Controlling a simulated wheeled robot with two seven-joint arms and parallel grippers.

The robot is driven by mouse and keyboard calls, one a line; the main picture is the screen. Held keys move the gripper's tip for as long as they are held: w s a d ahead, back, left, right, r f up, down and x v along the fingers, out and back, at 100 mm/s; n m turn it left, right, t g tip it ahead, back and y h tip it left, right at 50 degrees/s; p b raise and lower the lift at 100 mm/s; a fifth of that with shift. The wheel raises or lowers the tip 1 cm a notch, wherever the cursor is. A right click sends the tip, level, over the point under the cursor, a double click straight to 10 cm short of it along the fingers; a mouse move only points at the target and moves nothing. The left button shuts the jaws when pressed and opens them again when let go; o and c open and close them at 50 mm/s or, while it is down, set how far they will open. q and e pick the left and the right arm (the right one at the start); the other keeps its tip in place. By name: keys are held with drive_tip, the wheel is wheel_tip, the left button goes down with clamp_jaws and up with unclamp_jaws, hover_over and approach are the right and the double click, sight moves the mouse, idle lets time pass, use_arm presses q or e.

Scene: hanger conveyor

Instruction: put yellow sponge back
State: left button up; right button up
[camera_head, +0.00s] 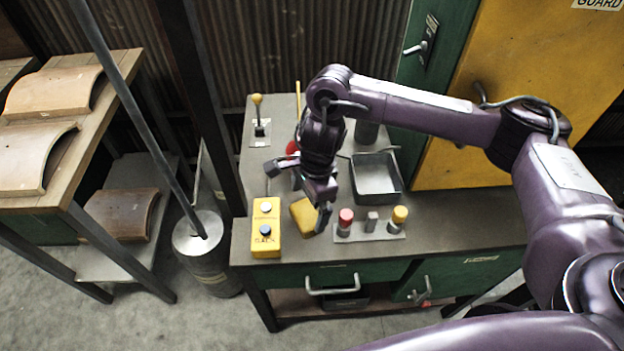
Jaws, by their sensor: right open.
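The yellow sponge (302,218) sits on the grey top of the workbench (470,220), between the yellow button box and the button panel. My right gripper (298,192) is open, reaching in from the right above the sponge with its fingers pointing down. One finger overlaps the sponge's right side in the picture; I cannot tell whether it touches. The jaws hold nothing that I can see. My left gripper is not in view.
A yellow button box (266,243) stands left of the sponge. A panel with red and yellow knobs (368,230) is on its right. An open grey metal tray (377,191) lies behind. A yellow-knobbed lever (258,118) stands at the back left. Bare bench top lies to the right.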

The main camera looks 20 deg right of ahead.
sight(313, 211)
wheel_tip(313, 211, up, 7)
drive_tip(key=d+p, duration=0.1)
idle(0.7)
